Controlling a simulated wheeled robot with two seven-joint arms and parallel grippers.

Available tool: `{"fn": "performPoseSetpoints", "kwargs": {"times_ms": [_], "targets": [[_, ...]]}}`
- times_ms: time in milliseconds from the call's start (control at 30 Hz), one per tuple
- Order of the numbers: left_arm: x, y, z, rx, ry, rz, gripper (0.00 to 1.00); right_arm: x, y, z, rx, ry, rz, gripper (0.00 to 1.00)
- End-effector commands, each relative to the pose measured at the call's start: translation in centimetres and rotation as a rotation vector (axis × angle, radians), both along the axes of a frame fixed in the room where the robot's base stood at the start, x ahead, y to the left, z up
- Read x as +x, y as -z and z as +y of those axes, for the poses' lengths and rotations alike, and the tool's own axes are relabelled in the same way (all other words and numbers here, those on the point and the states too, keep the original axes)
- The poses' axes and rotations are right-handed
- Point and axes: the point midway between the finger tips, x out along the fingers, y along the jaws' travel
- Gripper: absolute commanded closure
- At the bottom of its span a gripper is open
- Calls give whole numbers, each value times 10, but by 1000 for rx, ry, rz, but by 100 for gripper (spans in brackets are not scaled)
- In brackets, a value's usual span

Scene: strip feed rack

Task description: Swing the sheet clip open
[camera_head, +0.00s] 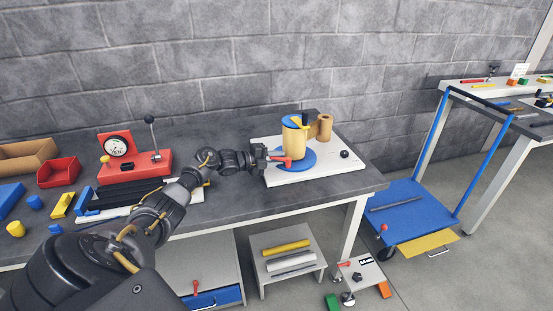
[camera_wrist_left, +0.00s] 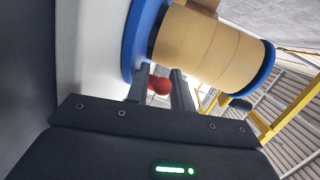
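A spool of tan strip (camera_head: 293,144) with blue flanges stands on a white base plate (camera_head: 318,173) on the bench. A red-ended handle (camera_head: 285,159) shows low in front of it; I cannot tell whether it belongs to the sheet clip. My left gripper (camera_head: 264,158) is at this handle, just left of the spool. In the left wrist view a red ball knob (camera_wrist_left: 159,85) lies between the two fingers, close to both; whether they press on it is unclear. The spool (camera_wrist_left: 210,45) is just beyond. My right gripper is out of view.
A yellow piece and dark knob top the spool, with a brown roll (camera_head: 324,127) behind it. A black knob (camera_head: 344,154) sits on the plate's right. A red gauge stand (camera_head: 134,161) and bins are left. The bench's front right is clear.

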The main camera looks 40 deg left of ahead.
Motion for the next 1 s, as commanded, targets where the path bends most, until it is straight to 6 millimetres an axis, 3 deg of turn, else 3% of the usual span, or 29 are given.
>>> {"fn": "performPoseSetpoints", "kwargs": {"times_ms": [33,200,567,1000], "targets": [[0,0,0,0,0,0,79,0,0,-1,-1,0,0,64],[0,0,0,0,0,0,100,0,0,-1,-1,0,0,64],[-3,-2,-2,0,-40,1,100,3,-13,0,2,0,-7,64],[-14,-5,-14,-6,-366,4,100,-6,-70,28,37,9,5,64]]}}
